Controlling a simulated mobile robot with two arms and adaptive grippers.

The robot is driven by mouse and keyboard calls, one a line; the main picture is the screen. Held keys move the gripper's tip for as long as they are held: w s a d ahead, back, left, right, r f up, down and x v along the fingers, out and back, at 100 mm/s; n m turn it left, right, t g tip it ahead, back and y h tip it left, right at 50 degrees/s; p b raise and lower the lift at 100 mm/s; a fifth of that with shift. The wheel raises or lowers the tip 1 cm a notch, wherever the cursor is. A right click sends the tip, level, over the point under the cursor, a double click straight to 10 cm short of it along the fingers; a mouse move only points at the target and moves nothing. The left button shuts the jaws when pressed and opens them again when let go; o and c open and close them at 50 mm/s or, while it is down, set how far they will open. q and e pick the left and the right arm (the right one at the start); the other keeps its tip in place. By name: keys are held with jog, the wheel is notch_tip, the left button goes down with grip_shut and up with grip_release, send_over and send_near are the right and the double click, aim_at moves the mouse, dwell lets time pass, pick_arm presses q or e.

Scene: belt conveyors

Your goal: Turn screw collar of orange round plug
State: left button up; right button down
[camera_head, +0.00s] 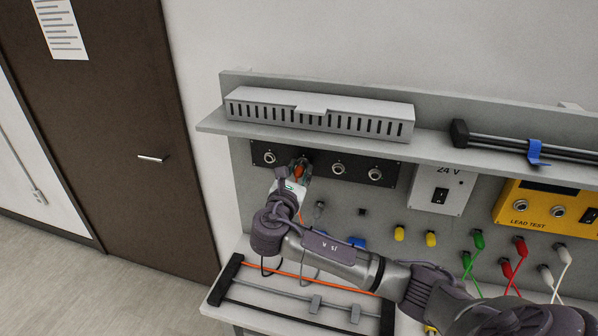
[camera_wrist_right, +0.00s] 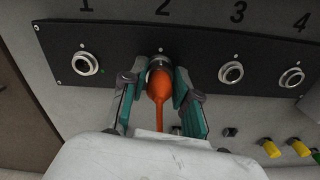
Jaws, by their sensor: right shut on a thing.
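The orange round plug (camera_wrist_right: 160,84) sits at socket 2 of the black panel (camera_wrist_right: 200,52), its orange cable hanging down toward my wrist. It also shows small in the head view (camera_head: 300,168), partly hidden by my gripper. My right gripper (camera_wrist_right: 160,72) has one green-and-grey finger on each side of the plug and is shut on its front end by the socket. The screw collar is mostly hidden between the fingertips. The right gripper also shows in the head view (camera_head: 298,174) against the panel. My left gripper is not in view.
Sockets 1 (camera_wrist_right: 86,63), 3 (camera_wrist_right: 231,73) and 4 (camera_wrist_right: 291,77) are empty. A grey shelf with a slotted box (camera_head: 320,112) overhangs the panel. Yellow, green, red and white plugs are right of my arm. A rack with rods (camera_head: 300,300) lies below.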

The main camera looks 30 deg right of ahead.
jog(key=shift+f+m, duration=0.1)
jog(key=shift+m, duration=0.2)
jog(key=m+b, duration=0.2)
jog(key=shift+f+m, duration=0.15)
jog(key=shift+m, duration=0.25)
jog(key=m+b, duration=0.1)
jog(key=m, duration=0.1)
jog(key=shift+m+b, duration=0.4)
jog(key=m+b, duration=0.4)
jog(key=m, duration=0.1)
jog(key=shift+f, duration=0.15)
jog(key=m+b, duration=0.6)
jog(key=m, duration=0.1)
jog(key=shift+f+m, duration=0.1)
jog(key=shift+m, duration=0.2)
jog(key=m+b, duration=0.2)
jog(key=m, duration=0.1)
jog(key=shift+m+b, duration=0.3)
jog(key=shift+b, duration=0.1)
jog(key=shift+m+b, duration=0.45)
jog(key=shift+m, duration=0.15)
jog(key=shift+r, duration=0.2)
